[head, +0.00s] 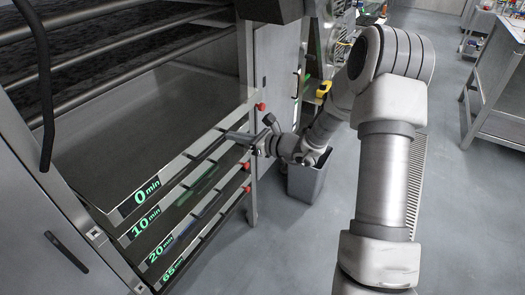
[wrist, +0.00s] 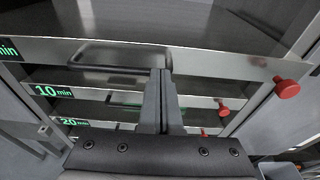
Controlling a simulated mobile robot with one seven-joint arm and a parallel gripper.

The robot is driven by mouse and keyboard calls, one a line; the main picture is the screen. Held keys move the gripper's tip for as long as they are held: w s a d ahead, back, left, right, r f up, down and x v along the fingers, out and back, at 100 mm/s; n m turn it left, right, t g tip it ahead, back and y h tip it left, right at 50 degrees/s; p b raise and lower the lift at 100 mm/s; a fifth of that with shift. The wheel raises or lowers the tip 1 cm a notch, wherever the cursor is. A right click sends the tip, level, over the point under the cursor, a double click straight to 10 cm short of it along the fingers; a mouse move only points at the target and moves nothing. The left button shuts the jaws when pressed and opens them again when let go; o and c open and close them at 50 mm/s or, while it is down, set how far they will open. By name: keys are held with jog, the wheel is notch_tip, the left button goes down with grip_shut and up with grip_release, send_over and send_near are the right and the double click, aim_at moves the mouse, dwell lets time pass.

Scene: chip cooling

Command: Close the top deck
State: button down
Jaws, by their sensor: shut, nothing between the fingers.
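The top deck (head: 188,158) is a grey metal shelf labelled "0 min", with its broad flat surface exposed in the head view. In the wrist view its front edge (wrist: 215,58) runs across the top, with a dark bar handle (wrist: 110,68) on it. My gripper (head: 232,136) is in front of the deck's front, toward its right end. In the wrist view my gripper's fingers (wrist: 160,75) are together and empty, their tips overlapping the handle's right end. I cannot tell whether they touch it. How far the deck stands out is unclear.
Lower decks labelled 10 (head: 146,223), 20 (head: 160,248) and 65 min (head: 174,265) sit below. Red knobs (wrist: 286,88) stick out at the right. A grey bin (head: 308,180) stands on the floor behind my arm. The floor to the right is clear up to a metal table (head: 500,90).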

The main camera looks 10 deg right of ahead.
aim_at(217, 128)
jog(key=x, duration=0.4)
jog(key=r+b+x, duration=0.1)
jog(key=x, duration=0.1)
jog(key=shift+w+a+r, duration=0.2)
jog(key=shift+a, duration=0.05)
jog(key=shift+a+r, duration=0.1)
